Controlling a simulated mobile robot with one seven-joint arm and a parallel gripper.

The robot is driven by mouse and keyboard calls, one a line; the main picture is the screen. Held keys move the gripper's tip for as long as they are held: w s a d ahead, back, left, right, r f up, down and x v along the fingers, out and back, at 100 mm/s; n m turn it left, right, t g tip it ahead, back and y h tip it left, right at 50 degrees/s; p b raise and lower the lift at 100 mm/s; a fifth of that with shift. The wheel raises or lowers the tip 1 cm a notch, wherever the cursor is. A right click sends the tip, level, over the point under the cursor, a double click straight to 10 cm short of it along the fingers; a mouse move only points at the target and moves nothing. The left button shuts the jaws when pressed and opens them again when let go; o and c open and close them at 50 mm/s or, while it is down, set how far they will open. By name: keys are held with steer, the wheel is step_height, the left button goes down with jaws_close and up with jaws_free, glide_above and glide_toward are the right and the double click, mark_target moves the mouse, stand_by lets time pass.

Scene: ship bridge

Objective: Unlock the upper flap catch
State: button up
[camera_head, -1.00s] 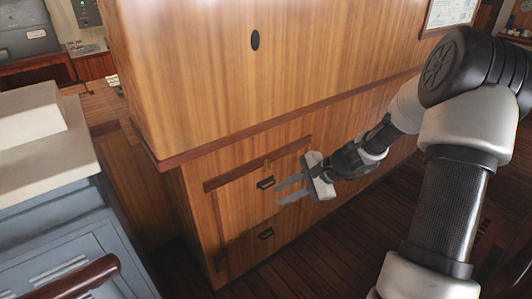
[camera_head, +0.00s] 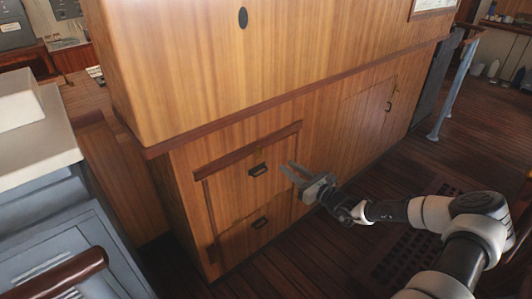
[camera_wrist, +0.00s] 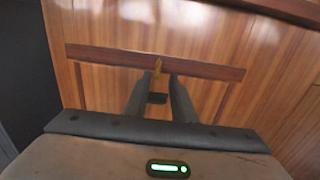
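The upper flap (camera_head: 232,188) is a wooden panel low on the cabinet, under a reddish trim strip (camera_head: 250,149). It has a dark handle (camera_head: 258,169). The small brass catch (camera_wrist: 157,67) shows upright at the trim strip in the wrist view, just above the dark handle (camera_wrist: 157,98). My gripper (camera_head: 287,166) is open and empty, right of the upper handle in the head view. In the wrist view my gripper (camera_wrist: 156,77) has one finger on each side of the line of catch and handle. I cannot tell how far the fingertips are from the panel.
A lower panel with a second dark handle (camera_head: 260,223) is below the upper flap. A wooden ledge (camera_head: 290,95) juts out above. A grey cabinet (camera_head: 60,215) with a wooden rail (camera_head: 70,275) stands at left. The plank floor (camera_head: 310,255) in front is clear.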

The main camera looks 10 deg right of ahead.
mark_target(260, 154)
steer(key=b+x, duration=0.1)
steer(key=x, duration=1.2)
steer(key=shift+a, duration=0.1)
jaws_close()
